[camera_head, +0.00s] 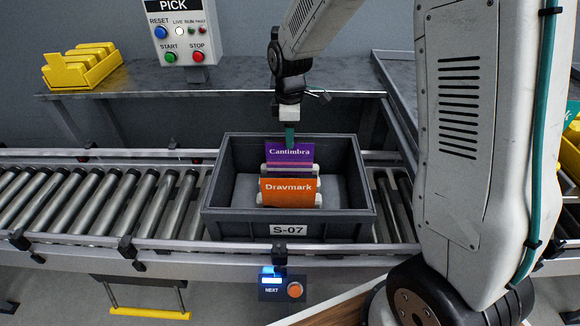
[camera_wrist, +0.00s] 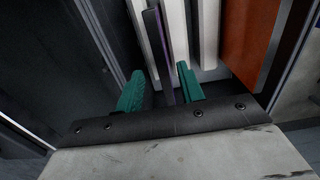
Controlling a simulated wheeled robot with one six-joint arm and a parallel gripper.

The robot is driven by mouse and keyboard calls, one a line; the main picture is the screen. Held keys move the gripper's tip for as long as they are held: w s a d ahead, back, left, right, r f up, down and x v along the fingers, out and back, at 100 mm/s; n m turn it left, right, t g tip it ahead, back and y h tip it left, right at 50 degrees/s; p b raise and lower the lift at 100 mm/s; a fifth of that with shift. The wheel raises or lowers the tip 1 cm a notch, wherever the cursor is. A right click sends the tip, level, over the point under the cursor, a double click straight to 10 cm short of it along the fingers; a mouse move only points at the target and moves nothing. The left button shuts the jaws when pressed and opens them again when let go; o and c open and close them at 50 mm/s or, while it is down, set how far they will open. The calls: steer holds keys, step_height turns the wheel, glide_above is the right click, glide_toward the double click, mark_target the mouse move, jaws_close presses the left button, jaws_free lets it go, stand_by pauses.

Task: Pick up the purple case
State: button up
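The purple case (camera_head: 277,154), labelled "Cantimbra", stands upright in a grey tote (camera_head: 225,225) marked S-07. In the wrist view, the purple case (camera_wrist: 158,45) shows as a thin edge between the two green fingers of my gripper (camera_wrist: 161,90). The fingers stand apart on either side of it, with gaps visible. The lower part of the case is partly hidden by an orange case (camera_head: 288,192) labelled "Dravmark".
The orange case stands just in front, also in the wrist view (camera_wrist: 250,40). White holders (camera_wrist: 207,30) flank the cases. The tote walls surround them closely. The tote sits on a roller conveyor (camera_head: 110,205). A button panel (camera_head: 182,35) and yellow bin (camera_head: 82,68) stand behind.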

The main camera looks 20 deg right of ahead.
mark_target(290, 153)
step_height(290, 153, down, 7)
steer(key=shift+s+r, duration=0.15)
jaws_close()
